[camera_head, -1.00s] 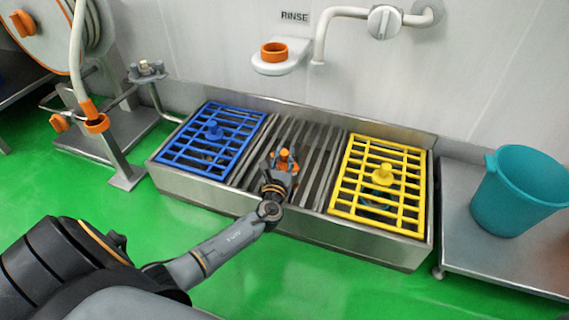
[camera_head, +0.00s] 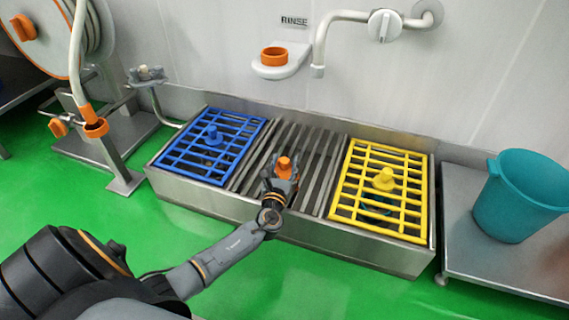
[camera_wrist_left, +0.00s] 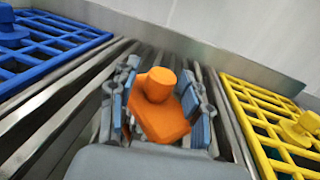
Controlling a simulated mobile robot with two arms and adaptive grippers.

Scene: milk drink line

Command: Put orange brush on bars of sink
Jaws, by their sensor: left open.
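The orange brush (camera_head: 285,168), a block with a round knob on top, is over the bare grey bars (camera_head: 318,150) in the middle of the sink (camera_head: 330,243). In the left wrist view the brush (camera_wrist_left: 160,108) sits tilted between the fingers of my left gripper (camera_wrist_left: 163,110). The gripper (camera_head: 282,178) is open around it, with fingers on both sides. I cannot tell whether a finger touches the brush, and its underside is hidden. My right gripper is not in view.
A blue rack with a knob (camera_head: 212,136) covers the sink's left part; a yellow rack with a knob (camera_head: 384,180) covers the right. A teal bucket (camera_head: 515,195) stands on a metal table at right. A tap (camera_head: 319,60) and a holder with an orange ring (camera_head: 274,56) are above.

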